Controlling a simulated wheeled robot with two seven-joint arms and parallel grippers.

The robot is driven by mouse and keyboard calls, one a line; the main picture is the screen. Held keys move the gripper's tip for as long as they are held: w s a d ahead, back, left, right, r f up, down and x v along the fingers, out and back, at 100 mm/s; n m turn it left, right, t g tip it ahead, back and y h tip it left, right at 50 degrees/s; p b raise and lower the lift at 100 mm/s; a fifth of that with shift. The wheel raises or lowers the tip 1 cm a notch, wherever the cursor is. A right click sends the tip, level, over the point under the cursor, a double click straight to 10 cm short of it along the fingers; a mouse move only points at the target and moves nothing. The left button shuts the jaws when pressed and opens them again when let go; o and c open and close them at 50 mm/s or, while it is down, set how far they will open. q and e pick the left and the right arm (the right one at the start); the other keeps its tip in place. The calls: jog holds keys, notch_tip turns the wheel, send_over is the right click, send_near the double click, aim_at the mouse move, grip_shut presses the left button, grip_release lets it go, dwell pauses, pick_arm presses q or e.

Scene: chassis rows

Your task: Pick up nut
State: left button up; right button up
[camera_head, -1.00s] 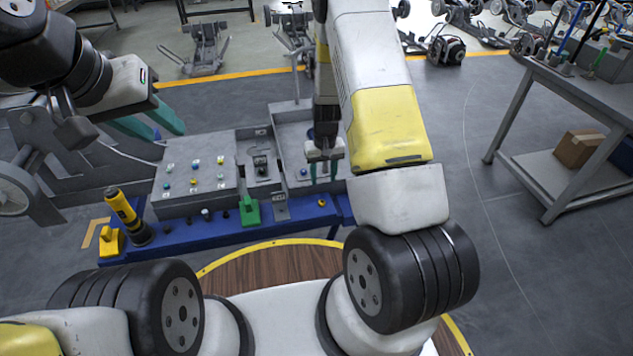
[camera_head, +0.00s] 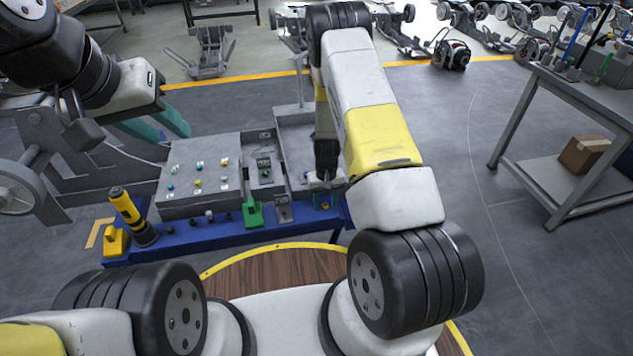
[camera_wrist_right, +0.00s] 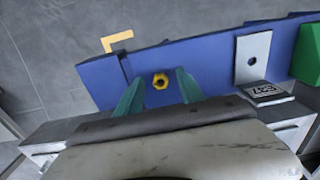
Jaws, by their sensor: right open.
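The blue bench front (camera_head: 185,240) also carries a yellow-black tool (camera_head: 128,212), a green block (camera_head: 252,214) and a grey plate with a label (camera_wrist_right: 253,57). A grey box with several coloured buttons (camera_head: 200,172) stands behind. A grey table (camera_head: 560,100) stands at the right.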

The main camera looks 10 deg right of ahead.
grip_shut()
jog(key=shift+r, duration=0.1)
